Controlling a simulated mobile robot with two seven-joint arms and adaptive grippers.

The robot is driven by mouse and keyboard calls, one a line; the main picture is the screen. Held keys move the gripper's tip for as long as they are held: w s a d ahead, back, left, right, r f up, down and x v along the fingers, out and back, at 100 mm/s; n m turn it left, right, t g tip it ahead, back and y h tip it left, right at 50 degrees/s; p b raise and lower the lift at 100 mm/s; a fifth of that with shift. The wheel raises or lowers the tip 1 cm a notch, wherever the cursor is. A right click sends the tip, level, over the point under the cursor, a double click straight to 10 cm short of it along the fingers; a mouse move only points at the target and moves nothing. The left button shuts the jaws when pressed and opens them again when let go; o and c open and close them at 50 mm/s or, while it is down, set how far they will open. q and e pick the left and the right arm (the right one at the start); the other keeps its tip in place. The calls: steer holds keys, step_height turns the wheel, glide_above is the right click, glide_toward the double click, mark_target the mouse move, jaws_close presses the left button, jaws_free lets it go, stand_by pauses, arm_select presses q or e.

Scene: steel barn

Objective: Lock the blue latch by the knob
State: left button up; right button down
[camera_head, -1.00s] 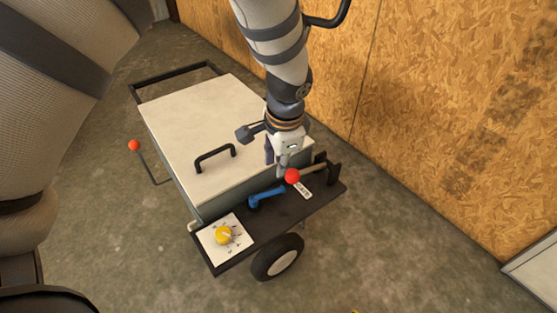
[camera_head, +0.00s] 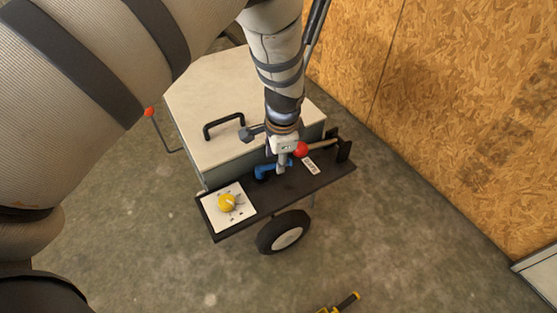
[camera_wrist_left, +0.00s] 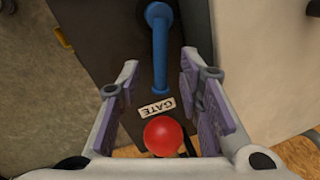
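The blue latch (camera_head: 264,171) lies on the dark shelf at the front of the white cart, partly hidden by my left gripper in the head view. In the left wrist view the latch (camera_wrist_left: 159,45) is a blue bar with a round end, pointing toward the GATE label. My left gripper (camera_head: 282,168) points down over the shelf beside the latch. My right gripper is not seen.
A yellow dial (camera_head: 227,202) on a white plate sits at the shelf's left end. The GATE label (camera_head: 310,166) lies near the red knob. The cart lid has a black handle (camera_head: 223,124). A wood-panel wall (camera_head: 455,110) stands to the right.

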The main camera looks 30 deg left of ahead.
arm_select(q)
step_height(320, 180, down, 2)
steer(key=shift+w+a+f, duration=0.1)
steer(key=shift+w+a, duration=0.05)
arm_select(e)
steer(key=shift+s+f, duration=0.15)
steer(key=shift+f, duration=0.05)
arm_select(q)
jaws_close()
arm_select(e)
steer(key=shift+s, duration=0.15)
